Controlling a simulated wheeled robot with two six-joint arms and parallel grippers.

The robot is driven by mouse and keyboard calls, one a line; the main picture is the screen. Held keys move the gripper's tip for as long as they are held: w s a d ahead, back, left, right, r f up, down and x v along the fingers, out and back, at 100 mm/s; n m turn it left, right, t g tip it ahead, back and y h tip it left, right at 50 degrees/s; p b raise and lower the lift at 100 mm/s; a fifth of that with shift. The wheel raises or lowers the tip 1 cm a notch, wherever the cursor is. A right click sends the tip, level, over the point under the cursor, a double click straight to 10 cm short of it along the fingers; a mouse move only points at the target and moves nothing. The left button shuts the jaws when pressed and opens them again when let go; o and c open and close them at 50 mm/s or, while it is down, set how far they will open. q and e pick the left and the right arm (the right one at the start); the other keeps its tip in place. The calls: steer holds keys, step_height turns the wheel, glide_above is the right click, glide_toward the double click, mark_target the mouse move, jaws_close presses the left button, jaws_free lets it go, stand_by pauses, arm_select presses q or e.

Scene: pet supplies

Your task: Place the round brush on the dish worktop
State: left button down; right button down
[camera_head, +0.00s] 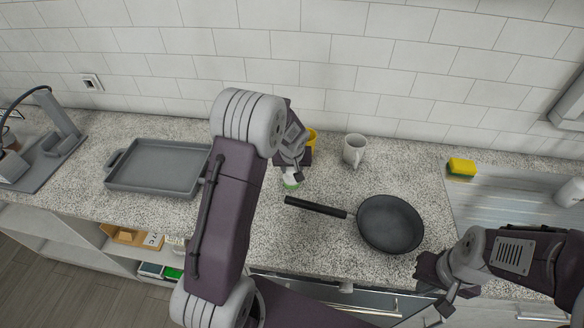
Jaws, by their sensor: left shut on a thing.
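My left gripper (293,172) is over the middle of the speckled worktop (275,235), pointing down. It is shut on a small white and green thing, which looks like the round brush (291,183). The gripper hides most of the brush, and I cannot tell whether it touches the worktop. My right gripper (438,285) is low at the right, by the worktop's front edge and away from the brush. I cannot tell whether its fingers are open.
A yellow cup (312,138) is close behind my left gripper, with a white mug (354,149) to its right. A black pan (390,224) lies in front. A grey tray (160,168) is left; a yellow sponge (461,167) lies by the sink (500,205).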

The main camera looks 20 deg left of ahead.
arm_select(q)
steer(key=shift+s+f+b, duration=0.1)
steer(key=shift+b, duration=0.2)
steer(key=c, duration=0.9)
jaws_free()
steer(key=shift+r+p, duration=0.4)
steer(key=shift+r, duration=0.05)
steer(key=v, duration=1.2)
steer(key=s+d+f+m+g, duration=0.1)
steer(key=s+d+f, duration=0.1)
steer(key=s, duration=0.4)
steer(key=s+d+f+m+g+h, duration=0.1)
steer(key=s+f+m, duration=0.1)
steer(key=s, duration=0.4)
steer(key=s+d+f+m+g+h, duration=0.1)
steer(key=s+d+f, duration=0.1)
steer(key=s+f, duration=0.2)
steer(key=shift+s+d+f+m+b, duration=0.1)
steer(key=shift+s+d+m+b, duration=0.1)
steer(key=shift+s, duration=0.6)
steer(key=shift+s+d+f+m+b, duration=0.1)
steer(key=shift+s+d+f+b, duration=0.1)
steer(key=shift+s, duration=0.6)
